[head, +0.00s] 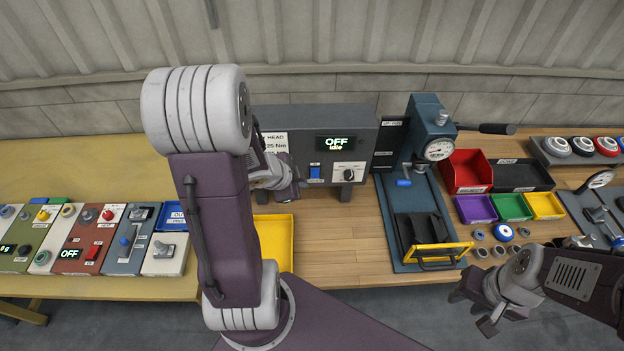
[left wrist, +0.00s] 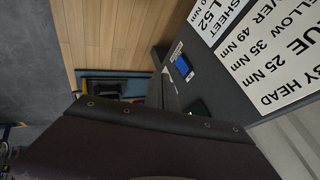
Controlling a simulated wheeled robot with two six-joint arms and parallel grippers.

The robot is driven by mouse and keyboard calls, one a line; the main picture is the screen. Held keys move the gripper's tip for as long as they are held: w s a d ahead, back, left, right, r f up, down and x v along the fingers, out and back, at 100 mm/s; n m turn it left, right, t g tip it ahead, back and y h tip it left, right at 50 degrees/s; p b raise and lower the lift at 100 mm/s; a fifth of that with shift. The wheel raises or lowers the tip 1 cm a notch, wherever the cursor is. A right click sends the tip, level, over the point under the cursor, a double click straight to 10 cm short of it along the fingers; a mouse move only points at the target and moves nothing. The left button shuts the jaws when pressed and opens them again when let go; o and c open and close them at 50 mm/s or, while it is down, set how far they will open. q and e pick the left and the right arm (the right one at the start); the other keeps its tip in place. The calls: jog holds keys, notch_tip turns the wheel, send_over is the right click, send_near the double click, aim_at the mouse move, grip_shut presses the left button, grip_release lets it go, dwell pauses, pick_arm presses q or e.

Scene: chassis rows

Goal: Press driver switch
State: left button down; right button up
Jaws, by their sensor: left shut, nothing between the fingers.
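The driver unit is a dark grey box (head: 290,140) at the back of the wooden bench in the head view. Its display (head: 337,144) reads OFF, Idle. Its blue switch (head: 314,172) sits on the front face, left of a black knob (head: 348,174). The switch also shows as a small blue patch in the left wrist view (left wrist: 182,66). My left gripper (head: 295,187) is shut and empty, just left of the switch; contact cannot be seen. My left arm hides the box's left end. My right gripper (head: 472,311) looks open and empty at the front right.
A blue press (head: 418,150) with a yellow-handled fixture stands right of the unit. Red (head: 466,170) and coloured bins stand farther right. Several control panels (head: 80,245) line the left bench.

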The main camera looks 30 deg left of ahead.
aim_at(315, 173)
pick_arm(q)
jog(key=w+a+f+b, duration=0.1)
jog(key=w+f, duration=0.7)
jog(key=w, duration=0.1)
jog(key=shift+a+b, duration=0.25)
jog(key=shift+b, duration=0.15)
jog(key=shift+s, duration=0.1)
jog(key=shift+w+a+f, duration=0.1)
jog(key=shift+w+f, duration=0.1)
jog(key=shift+w, duration=0.05)
jog(key=shift+r, duration=0.15)
